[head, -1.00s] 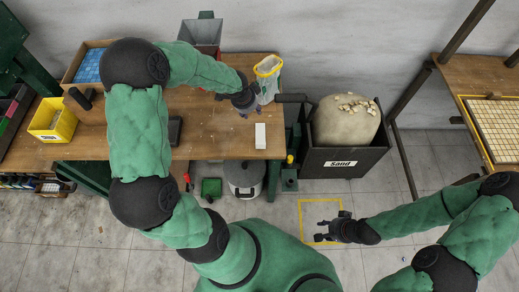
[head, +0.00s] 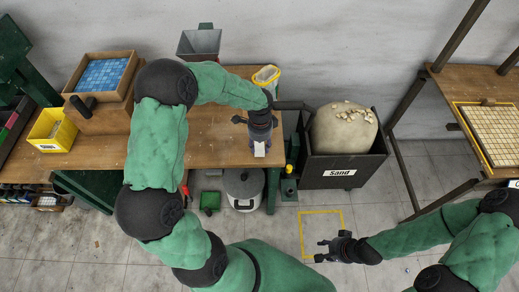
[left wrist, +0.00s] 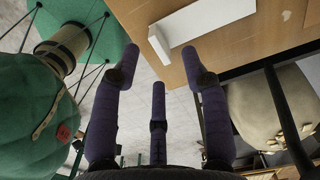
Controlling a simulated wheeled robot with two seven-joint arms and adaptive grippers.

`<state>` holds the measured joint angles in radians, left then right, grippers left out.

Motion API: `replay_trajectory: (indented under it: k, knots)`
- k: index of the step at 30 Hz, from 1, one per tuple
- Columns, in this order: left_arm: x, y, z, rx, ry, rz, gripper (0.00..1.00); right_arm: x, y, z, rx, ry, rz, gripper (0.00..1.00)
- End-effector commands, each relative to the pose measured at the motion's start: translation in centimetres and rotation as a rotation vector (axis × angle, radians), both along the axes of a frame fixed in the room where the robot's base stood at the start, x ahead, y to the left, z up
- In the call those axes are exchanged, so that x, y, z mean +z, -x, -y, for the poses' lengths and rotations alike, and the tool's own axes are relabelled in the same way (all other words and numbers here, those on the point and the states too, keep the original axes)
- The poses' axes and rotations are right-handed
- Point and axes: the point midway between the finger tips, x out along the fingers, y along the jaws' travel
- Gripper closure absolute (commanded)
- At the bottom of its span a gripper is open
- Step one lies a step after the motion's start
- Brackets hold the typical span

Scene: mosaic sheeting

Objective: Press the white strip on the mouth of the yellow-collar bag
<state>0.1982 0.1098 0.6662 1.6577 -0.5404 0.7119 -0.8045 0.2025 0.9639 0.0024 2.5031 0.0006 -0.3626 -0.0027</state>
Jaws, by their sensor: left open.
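The yellow-collar bag (head: 266,76) stands at the back right corner of the wooden table, its mouth upward; part of it is hidden behind my left arm. The white strip (head: 259,150) lies near the table's front right edge, mostly covered by my left gripper (head: 258,141) in the head view. My right gripper (head: 321,250) is open and empty above the floor.
The wooden table (head: 213,146) is clear around the strip. A grey bin (head: 199,43) stands at the back, and a blue-tile tray (head: 103,74) and yellow box (head: 52,130) are at left.

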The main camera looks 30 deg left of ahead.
Motion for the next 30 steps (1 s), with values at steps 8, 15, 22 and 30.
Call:
replay_trajectory:
  k: [8,15,22,30]
  knots:
    - [-3.3,0.1,0.5,-0.001,0.000,-0.001,0.55,-1.7,0.0,0.0,0.000,0.000,0.000,0.60]
    - [-5.1,0.0,0.4,0.000,0.000,0.001,0.55,-2.3,0.0,0.0,0.000,0.000,0.000,0.60]
    - [-5.0,0.0,0.4,0.000,0.000,0.001,0.75,-2.2,0.0,0.0,0.000,0.000,0.000,0.60]
    - [-5.0,0.1,0.4,0.000,-0.001,0.001,1.00,-2.2,0.0,0.0,0.000,0.000,0.000,0.60]
